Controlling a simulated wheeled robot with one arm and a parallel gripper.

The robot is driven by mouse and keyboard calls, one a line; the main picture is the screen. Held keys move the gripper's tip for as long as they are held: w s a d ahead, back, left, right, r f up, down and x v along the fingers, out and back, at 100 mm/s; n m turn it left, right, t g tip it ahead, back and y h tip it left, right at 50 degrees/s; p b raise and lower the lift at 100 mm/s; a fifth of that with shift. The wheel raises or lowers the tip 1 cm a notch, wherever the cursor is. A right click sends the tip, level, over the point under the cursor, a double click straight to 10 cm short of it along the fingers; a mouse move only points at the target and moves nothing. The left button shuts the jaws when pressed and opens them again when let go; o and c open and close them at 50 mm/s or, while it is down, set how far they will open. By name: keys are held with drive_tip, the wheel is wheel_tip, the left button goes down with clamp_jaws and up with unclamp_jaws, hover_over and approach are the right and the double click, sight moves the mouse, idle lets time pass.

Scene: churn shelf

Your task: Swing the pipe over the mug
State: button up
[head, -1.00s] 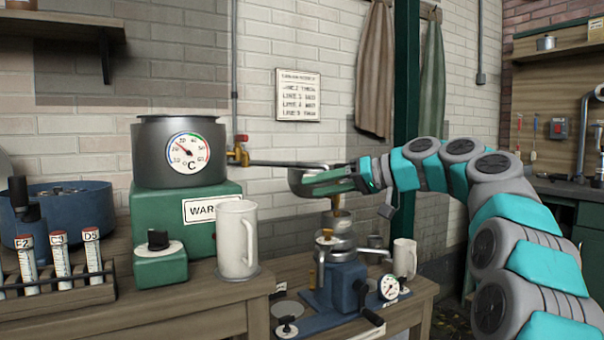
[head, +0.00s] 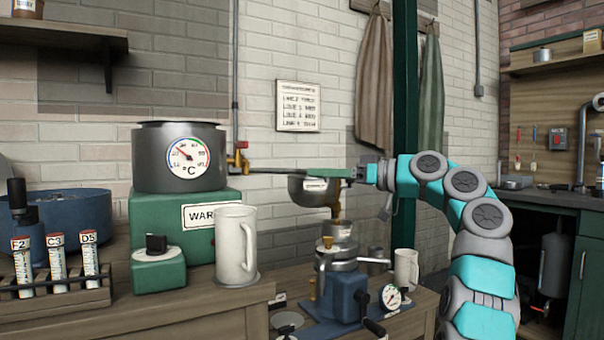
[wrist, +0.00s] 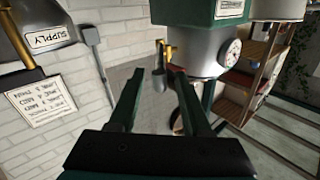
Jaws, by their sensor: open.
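The thin dark pipe (head: 275,170) runs right from the brass valve (head: 238,160) beside the grey pot. In the wrist view the pipe (wrist: 160,79) shows as a grey piece between my fingertips. My gripper (head: 322,173) is open at the pipe's height, pointing left toward the valve. In the wrist view my gripper (wrist: 158,75) has its two dark green fingers apart; I cannot tell whether they touch the pipe. A tall white mug (head: 236,245) stands upright below and left of the valve. A smaller white mug (head: 406,269) stands at the right.
The grey pot (head: 180,175) with a dial sits on a green warmer (head: 160,215). A supply hopper (head: 315,188) hangs just below my gripper, above a blue grinder-like machine (head: 345,290). A test-tube rack (head: 55,290) is at the left.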

sight(302, 172)
drive_tip(key=x, duration=0.5)
drive_tip(key=shift+a+p, duration=0.25)
drive_tip(key=shift+p, duration=0.1)
drive_tip(key=shift+c, duration=0.3)
clamp_jaws()
idle(0.7)
